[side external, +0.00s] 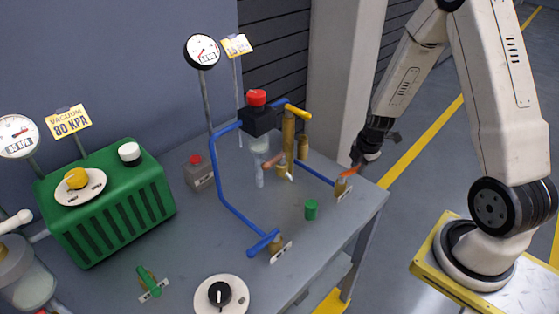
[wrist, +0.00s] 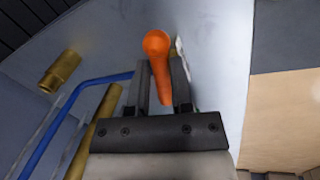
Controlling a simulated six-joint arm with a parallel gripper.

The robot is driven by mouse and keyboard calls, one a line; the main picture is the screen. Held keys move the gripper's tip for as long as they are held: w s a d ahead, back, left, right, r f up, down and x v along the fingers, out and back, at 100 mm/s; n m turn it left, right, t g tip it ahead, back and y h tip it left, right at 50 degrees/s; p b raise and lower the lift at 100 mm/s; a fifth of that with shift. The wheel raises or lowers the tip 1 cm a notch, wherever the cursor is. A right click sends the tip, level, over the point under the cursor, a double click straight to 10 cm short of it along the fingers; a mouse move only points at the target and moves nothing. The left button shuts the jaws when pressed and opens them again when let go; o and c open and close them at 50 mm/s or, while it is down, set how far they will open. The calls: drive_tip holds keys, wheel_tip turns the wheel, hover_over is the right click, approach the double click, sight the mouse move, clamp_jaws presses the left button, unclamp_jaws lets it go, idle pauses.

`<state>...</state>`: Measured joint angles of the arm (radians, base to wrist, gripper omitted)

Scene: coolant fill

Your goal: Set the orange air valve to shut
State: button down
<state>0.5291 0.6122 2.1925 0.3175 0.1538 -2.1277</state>
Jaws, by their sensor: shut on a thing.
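The orange air valve handle (side external: 347,173) sits on a small brass valve body (side external: 341,186) near the right edge of the table, with a white label beside it. In the wrist view the orange handle (wrist: 157,50) stands between my fingers, its rounded end toward the top of the picture. My gripper (side external: 360,160) reaches in from the right, and it also shows in the wrist view (wrist: 161,84), shut on the orange handle. The label text is too small to read, so the valve's set position cannot be told.
A blue pipe (side external: 222,178) runs to a blue-handled valve (side external: 264,243) at the table front. Brass fittings (side external: 289,135) and a black block with a red knob (side external: 257,98) stand behind. A green pump (side external: 108,205) is at left.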

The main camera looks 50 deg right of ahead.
sight(358, 167)
drive_tip(key=shift+w+d+n+y, duration=0.15)
drive_tip(key=shift+w+n, duration=0.25)
drive_tip(key=shift+n, duration=0.35)
drive_tip(key=shift+w+d+n+y, duration=0.15)
drive_tip(key=shift+w+n, duration=0.2)
drive_tip(key=shift+n, duration=0.4)
drive_tip(key=shift+a, duration=0.1)
drive_tip(key=c, duration=0.5)
unclamp_jaws()
drive_tip(key=shift+r, duration=0.1)
drive_tip(key=shift+s+r, duration=0.25)
drive_tip(key=shift+r, duration=1)
drive_tip(key=shift+s+r, duration=0.25)
drive_tip(key=shift+r, duration=1)
drive_tip(key=shift+s+r, duration=0.25)
drive_tip(key=shift+r, duration=1)
drive_tip(key=shift+a, duration=0.15)
